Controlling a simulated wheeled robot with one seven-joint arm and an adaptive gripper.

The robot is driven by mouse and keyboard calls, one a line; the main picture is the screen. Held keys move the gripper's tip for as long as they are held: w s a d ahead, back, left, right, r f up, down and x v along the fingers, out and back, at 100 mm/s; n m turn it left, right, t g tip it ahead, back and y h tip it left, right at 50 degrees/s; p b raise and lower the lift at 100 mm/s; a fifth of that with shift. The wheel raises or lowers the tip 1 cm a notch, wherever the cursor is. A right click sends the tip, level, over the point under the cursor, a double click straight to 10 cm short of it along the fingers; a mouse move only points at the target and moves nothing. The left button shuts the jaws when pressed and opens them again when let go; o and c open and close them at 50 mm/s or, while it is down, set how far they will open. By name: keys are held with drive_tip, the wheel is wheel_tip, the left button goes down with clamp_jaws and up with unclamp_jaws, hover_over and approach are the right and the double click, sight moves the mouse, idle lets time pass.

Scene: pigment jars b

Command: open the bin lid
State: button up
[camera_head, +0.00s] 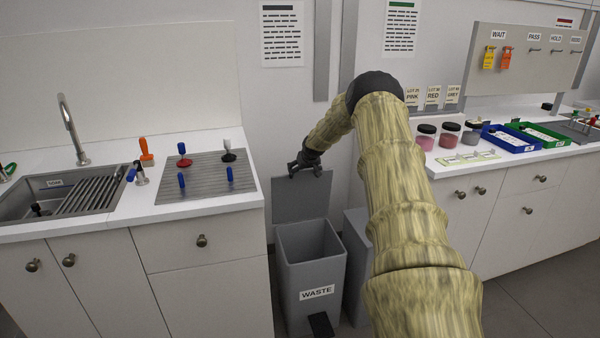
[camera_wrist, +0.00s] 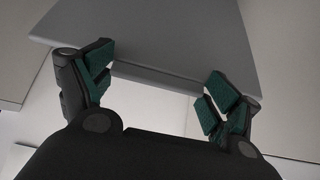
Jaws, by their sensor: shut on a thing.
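The grey waste bin (camera_head: 313,262) stands in the gap between the two counters, with a WASTE label and a dark pedal on its front. Its lid (camera_head: 300,203) is raised upright at the back of the bin, and the bin's mouth is uncovered. My gripper (camera_head: 305,172) is at the lid's top edge. In the wrist view the grey lid (camera_wrist: 165,38) reaches between the two green-padded fingers of my gripper (camera_wrist: 160,82), which are spread wide across it. The exact finger contact is hard to see.
A second grey bin (camera_head: 356,262) stands right of the waste bin, partly behind my arm. The left counter (camera_head: 210,200) holds a sink and a grey mat (camera_head: 205,190) with several tools. The right counter holds jars (camera_head: 448,135) and a blue tray (camera_head: 510,147).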

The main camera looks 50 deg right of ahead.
drive_tip(key=shift+a+f, duration=0.1)
drive_tip(key=shift+f, duration=0.15)
drive_tip(key=o, duration=1.2)
drive_tip(key=shift+c, duration=0.2)
drive_tip(key=shift+o, duration=0.2)
drive_tip(key=shift+w+f, duration=0.2)
drive_tip(key=shift+f, duration=0.05)
drive_tip(key=shift+s+d+r, duration=0.15)
drive_tip(key=shift+s+d, duration=0.05)
drive_tip(key=shift+d, duration=0.15)
drive_tip(key=shift+a+r, duration=0.2)
drive_tip(key=shift+r, duration=0.05)
drive_tip(key=v, duration=1.1)
drive_tip(key=shift+s+d, duration=0.2)
drive_tip(key=shift+f, duration=0.1)
drive_tip(key=shift+a, duration=0.15)
